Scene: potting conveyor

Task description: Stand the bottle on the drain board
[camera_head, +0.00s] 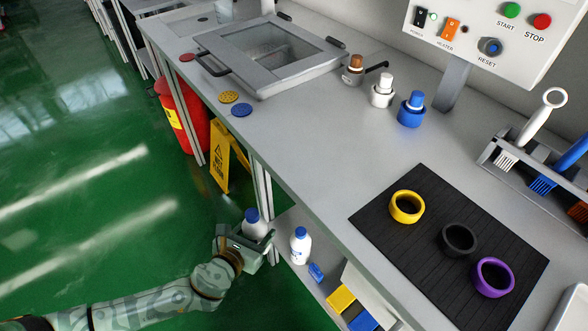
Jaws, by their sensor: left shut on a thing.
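A white bottle with a blue cap (255,226) is upright in my left gripper (256,242), low at the front edge of the bench. The gripper is shut on it and hides its lower part. A second white bottle with a blue cap (300,246) stands just to its right on a lower shelf, apart from the gripper. A black ribbed board (388,232), which looks like the drain board, lies on the bench top to the right and higher up. My right gripper is not in view.
Blue and yellow blocks (340,299) lie on the lower shelf (291,274). A brush rack (507,172) stands behind the board. The bench edge overhangs the shelf.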

